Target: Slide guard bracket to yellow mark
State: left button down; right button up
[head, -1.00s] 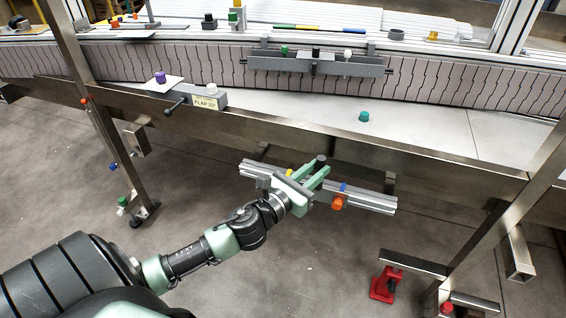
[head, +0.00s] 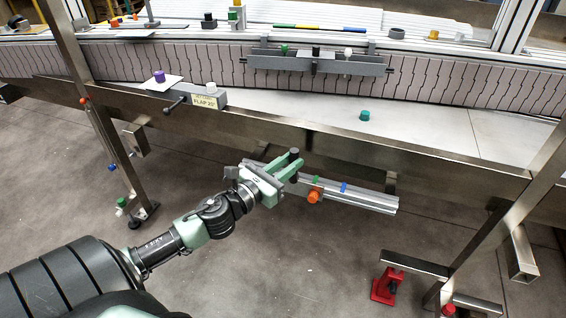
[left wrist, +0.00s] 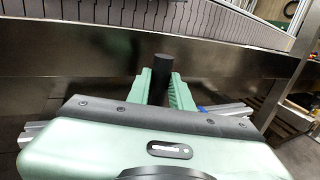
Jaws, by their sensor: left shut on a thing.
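The guard bracket shows as a black post (head: 294,153) and an orange knob (head: 313,197) on a silver slotted rail (head: 370,202) below the conveyor frame. My left gripper (head: 295,165) is shut on the post. In the left wrist view the post (left wrist: 161,68) stands upright between the green fingers (left wrist: 163,92). A green mark (head: 317,181) and a blue mark (head: 343,187) lie on the rail, right of the gripper. The yellow mark is hidden now, apparently behind my gripper. Most of the bracket body is hidden too. My right gripper is not in view.
A steel beam (head: 400,160) runs above the rail. Steel legs stand at left (head: 108,140) and right (head: 500,225). A grey block with a black handle (head: 195,100) sits on the beam. A red foot (head: 386,287) stands at lower right. The floor below the rail is open.

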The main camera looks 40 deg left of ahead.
pick_arm(q)
jog(key=shift+s+a, duration=0.25)
jog(key=shift+a, duration=0.6)
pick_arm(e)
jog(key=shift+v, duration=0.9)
pick_arm(q)
jog(key=shift+s+a, duration=0.15)
jog(key=shift+a, duration=0.25)
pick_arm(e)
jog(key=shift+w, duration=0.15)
pick_arm(q)
jog(key=c, duration=1.2)
grip_release()
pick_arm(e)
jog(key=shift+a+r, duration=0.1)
pick_arm(q)
jog(key=shift+o, duration=0.2)
jog(key=s, duration=0.7)
jog(key=shift+s+a, duration=0.4)
jog(key=shift+a, duration=0.05)
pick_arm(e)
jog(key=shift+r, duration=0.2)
